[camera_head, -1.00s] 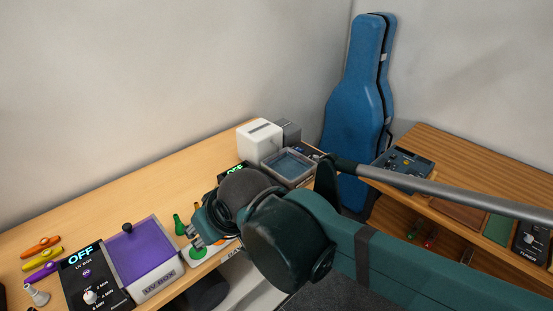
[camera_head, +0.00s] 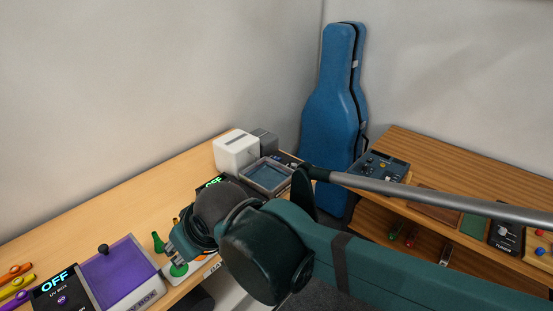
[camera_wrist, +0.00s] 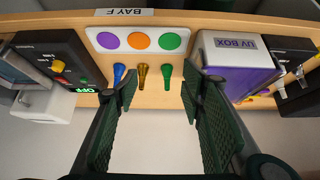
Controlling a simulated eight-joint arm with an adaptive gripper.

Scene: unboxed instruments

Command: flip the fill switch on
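No switch with a readable "fill" label shows. A black control box (camera_wrist: 58,62) with a yellow knob, a small red part and a green OFF display is at the left in the wrist view. Its OFF display (camera_head: 213,183) shows behind my arm in the head view. A clear-lidded bluish basin (camera_head: 267,175) stands beside it. A small dark panel (camera_head: 287,158) is behind the basin; its details are too small to tell.
A purple UV box (camera_head: 122,270) and its controller (camera_head: 62,290), reading OFF, stand left of my gripper. A white appliance (camera_head: 236,152) stands behind the basin. A shelf unit (camera_head: 440,160) is at right.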

